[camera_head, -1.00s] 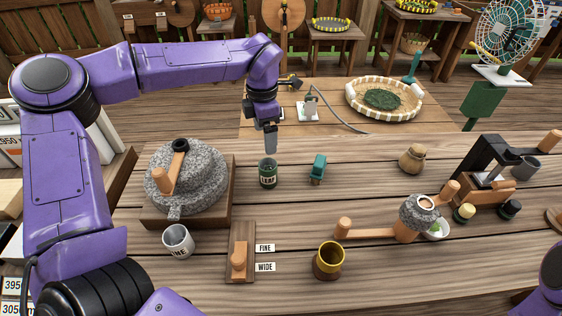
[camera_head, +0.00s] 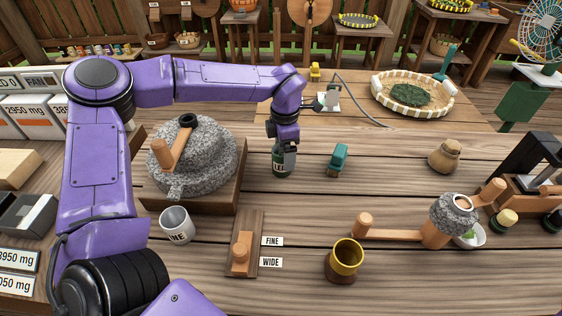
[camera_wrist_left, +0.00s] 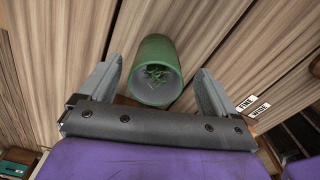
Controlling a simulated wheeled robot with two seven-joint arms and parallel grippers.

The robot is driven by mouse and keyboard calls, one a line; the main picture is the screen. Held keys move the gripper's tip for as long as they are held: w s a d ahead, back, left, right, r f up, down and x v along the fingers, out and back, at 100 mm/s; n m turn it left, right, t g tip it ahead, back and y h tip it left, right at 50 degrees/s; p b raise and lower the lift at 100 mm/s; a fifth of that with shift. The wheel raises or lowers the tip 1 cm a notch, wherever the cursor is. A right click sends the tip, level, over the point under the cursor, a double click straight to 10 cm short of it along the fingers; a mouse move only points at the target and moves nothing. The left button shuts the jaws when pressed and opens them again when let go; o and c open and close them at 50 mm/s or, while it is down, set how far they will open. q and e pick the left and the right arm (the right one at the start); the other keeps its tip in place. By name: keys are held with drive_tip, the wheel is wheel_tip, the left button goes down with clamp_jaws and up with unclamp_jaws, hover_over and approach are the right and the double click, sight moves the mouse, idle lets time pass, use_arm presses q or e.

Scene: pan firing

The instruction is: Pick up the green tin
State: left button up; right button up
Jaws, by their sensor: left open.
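The green tin (camera_head: 283,168) stands upright on the wooden table, right of the stone mill, with its label partly hidden. In the left wrist view the tin (camera_wrist_left: 155,50) is open at the top, with green leaves inside. My left gripper (camera_head: 284,152) is over the tin from above, and its fingers cover the upper part. In the left wrist view my left gripper (camera_wrist_left: 157,88) is open, with one finger on each side of the tin and gaps showing. My right gripper is not in view.
The stone mill (camera_head: 205,160) stands close on the left. A small teal object (camera_head: 338,160) stands to the right. A white cup (camera_head: 177,225), a wooden slider board (camera_head: 245,245) and a brass-coloured cup (camera_head: 345,260) are nearer the front. A wide basket (camera_head: 385,88) lies behind.

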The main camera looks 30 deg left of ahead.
sight(282, 162)
use_arm(q)
drive_tip(key=f, duration=0.5)
drive_tip(key=shift+s+a+p, duration=0.1)
drive_tip(key=shift+a+p, duration=0.25)
drive_tip(key=shift+p, duration=0.05)
drive_tip(key=shift+r, duration=0.1)
drive_tip(key=c, duration=1.2)
drive_tip(key=shift+o, duration=0.2)
